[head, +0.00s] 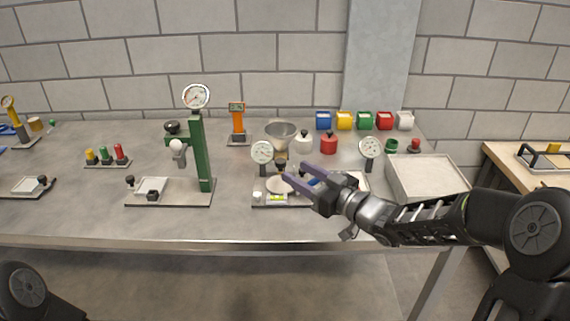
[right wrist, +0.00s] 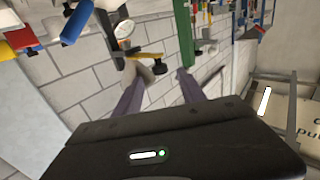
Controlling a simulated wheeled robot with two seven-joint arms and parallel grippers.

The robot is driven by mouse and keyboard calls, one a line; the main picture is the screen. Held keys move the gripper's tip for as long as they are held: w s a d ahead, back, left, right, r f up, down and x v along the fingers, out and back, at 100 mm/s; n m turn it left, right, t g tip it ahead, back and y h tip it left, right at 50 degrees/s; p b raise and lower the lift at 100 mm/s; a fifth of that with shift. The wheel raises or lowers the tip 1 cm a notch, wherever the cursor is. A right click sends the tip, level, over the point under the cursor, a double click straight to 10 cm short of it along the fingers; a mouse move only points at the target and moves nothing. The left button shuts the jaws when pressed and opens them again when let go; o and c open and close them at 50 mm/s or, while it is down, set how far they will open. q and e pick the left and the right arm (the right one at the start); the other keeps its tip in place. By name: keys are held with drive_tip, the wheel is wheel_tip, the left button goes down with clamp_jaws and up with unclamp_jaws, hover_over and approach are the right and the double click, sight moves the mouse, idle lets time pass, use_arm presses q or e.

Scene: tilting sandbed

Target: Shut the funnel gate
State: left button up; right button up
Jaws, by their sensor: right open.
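The grey funnel (head: 281,131) stands upright at the back of a small base plate (head: 262,203) right of centre in the head view. A small brassy part below its bowl is mostly hidden, and I cannot tell the gate's position. My right gripper (head: 293,172) is open in front of and below the funnel, its purple fingers pointing left over the plate. In the right wrist view, both fingers (right wrist: 162,92) are apart. A yellow bar (right wrist: 146,56) with a black knob (right wrist: 160,68) shows beyond them; I cannot tell whether it is the gate. My left gripper is out of view.
Round dials (head: 262,152) and (head: 370,147) flank the funnel. A red pot (head: 328,144) and coloured bins (head: 364,120) stand behind. A sand tray (head: 428,178) is right, under my forearm's far side. A green press (head: 200,150) stands left; table between is clear.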

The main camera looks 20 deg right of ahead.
sight(285, 165)
drive_tip(key=p+x, duration=0.1)
drive_tip(key=x, duration=0.4)
drive_tip(key=shift+w+a, duration=0.1)
drive_tip(key=shift+w, duration=0.1)
clamp_jaws()
idle(0.3)
idle(0.9)
